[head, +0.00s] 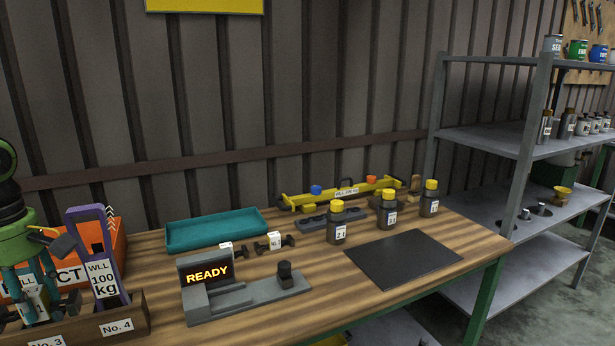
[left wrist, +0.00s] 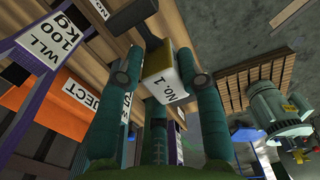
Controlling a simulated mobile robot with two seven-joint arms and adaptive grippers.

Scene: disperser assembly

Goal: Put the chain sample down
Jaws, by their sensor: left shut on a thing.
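My left gripper (head: 36,298) is at the far left of the head view, fingers pointing down over the wooden rack (head: 127,312) with labels No. 3 and No. 4. It is shut on the chain sample (left wrist: 178,82), whose white tag reads No. 1 in the left wrist view, between the teal fingers (left wrist: 163,82). The fingers hide part of the sample. I cannot tell whether it touches the rack. Two other dark samples with white tags, one (head: 226,248) and another (head: 275,241), lie on the table. My right gripper is not in view.
A purple WLL 100 kg frame (head: 99,255) and an orange reject bin (head: 112,238) stand close by the left gripper. A grey READY device (head: 247,299), teal tray (head: 215,229), yellow-capped bottles (head: 337,224) and black mat (head: 402,260) occupy the table.

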